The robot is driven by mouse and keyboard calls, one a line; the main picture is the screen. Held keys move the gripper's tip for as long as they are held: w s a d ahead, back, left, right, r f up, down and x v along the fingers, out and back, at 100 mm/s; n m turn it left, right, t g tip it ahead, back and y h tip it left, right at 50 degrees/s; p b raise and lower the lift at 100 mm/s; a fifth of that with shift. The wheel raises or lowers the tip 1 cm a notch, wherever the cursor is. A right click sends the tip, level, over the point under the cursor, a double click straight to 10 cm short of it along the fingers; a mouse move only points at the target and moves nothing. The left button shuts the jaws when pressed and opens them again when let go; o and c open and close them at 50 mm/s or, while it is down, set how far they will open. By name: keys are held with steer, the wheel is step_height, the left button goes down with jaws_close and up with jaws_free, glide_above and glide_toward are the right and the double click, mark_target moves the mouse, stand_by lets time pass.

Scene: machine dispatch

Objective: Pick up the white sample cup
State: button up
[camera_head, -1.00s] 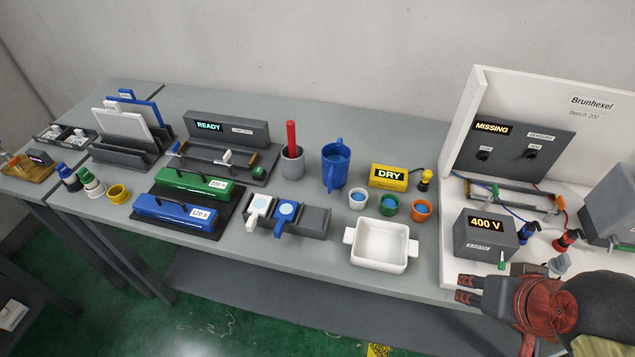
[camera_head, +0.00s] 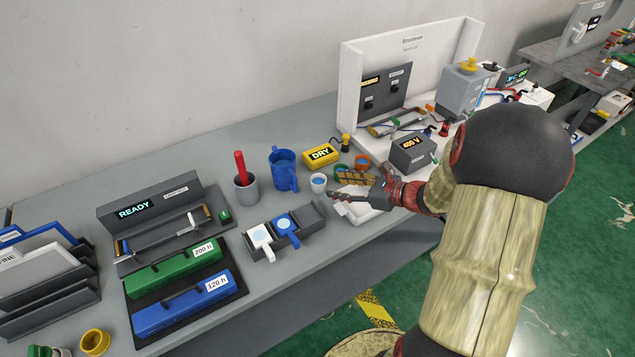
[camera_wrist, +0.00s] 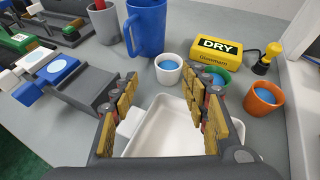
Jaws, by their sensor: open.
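The white sample cup (camera_head: 319,183) stands upright on the grey bench, with blue contents showing inside. In the wrist view the white cup (camera_wrist: 168,68) is beyond and between my fingertips, apart from them. My gripper (camera_head: 350,190) is open and empty above the white tray, with the cup just left of its fingertips in the head view. In the wrist view the fingers of my gripper (camera_wrist: 162,90) are spread on either side of the tray. The cup is not hidden in either view.
A green cup (camera_wrist: 220,78) and an orange cup (camera_wrist: 264,98) stand right of the white cup. A blue jug (camera_wrist: 147,26) and a yellow DRY box (camera_wrist: 220,50) stand behind. The white tray (camera_wrist: 165,135) lies under my gripper. A grey holder (camera_head: 309,215) with paddles is left.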

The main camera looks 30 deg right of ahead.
mark_target(313, 178)
steer(key=shift+w+d+f+m, duration=0.15)
steer(key=shift+d+f+m, duration=0.2)
steer(key=shift+d, duration=0.2)
steer(key=shift+w+f, duration=0.15)
steer(key=shift+w, duration=0.15)
steer(key=shift+h, duration=0.3)
steer(key=b+x, duration=0.1)
steer(key=x, duration=0.1)
steer(key=b+x, duration=0.1)
steer(key=x, duration=0.4)
steer(key=shift+a+r+b, duration=0.1)
steer(key=shift+r+b, duration=0.25)
steer(key=shift+b, duration=0.05)
steer(key=shift+c, duration=1)
steer(key=c, duration=0.7)
steer(key=shift+r, duration=0.1)
